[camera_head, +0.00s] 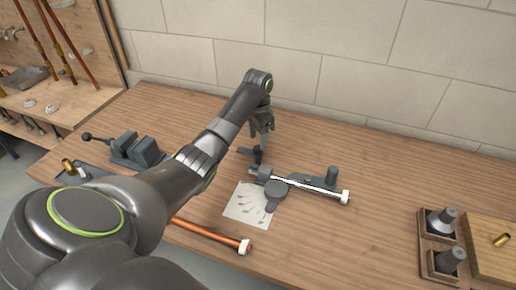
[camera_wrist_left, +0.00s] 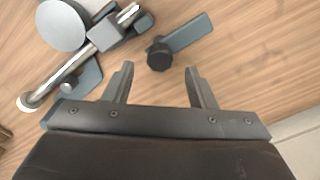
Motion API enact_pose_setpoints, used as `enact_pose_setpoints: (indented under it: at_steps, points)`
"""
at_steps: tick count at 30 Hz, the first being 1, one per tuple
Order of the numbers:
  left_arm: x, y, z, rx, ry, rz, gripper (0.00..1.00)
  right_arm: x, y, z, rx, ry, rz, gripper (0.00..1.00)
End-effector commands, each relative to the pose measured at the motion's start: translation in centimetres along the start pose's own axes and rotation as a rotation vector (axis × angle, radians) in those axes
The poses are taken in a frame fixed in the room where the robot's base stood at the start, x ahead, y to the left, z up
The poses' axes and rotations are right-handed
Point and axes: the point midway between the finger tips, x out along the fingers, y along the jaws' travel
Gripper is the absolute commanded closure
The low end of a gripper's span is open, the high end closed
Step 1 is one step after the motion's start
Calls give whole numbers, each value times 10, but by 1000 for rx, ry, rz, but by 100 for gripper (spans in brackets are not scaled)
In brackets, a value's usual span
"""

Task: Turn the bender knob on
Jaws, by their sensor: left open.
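The pipe bender (camera_head: 277,189) lies on the wooden bench, with its round grey disc and a silver tube with white ends (camera_head: 318,187). The small dark knob (camera_wrist_left: 159,56) sits on a flat grey bar beside the bender in the left wrist view. In the head view the knob (camera_head: 258,153) is small and partly hidden by my gripper. My left gripper (camera_wrist_left: 158,72) is open and empty. In the wrist view the knob appears between and just beyond its fingertips; I see no contact. In the head view the gripper (camera_head: 266,132) points down above the knob area. My right gripper is not in view.
A vise (camera_head: 135,150) stands at the left of the bench. A copper pipe (camera_head: 208,233) and a paper sheet (camera_head: 240,205) lie in front. Wooden trays with dark fittings (camera_head: 440,240) are at the right. The block wall closes off the back; the bench's right rear is clear.

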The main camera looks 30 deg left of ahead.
Motion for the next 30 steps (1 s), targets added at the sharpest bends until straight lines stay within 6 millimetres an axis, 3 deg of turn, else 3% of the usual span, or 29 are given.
enact_pose_setpoints:
  at_steps: [3,9,20,30]
  points:
    - [21,1,1,0,-4,3,49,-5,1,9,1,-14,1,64]
    - [41,0,0,0,-1,1,49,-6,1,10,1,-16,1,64]
    - [45,0,0,0,-1,0,50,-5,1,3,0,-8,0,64]
    - [45,0,0,0,-1,0,95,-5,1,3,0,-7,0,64]
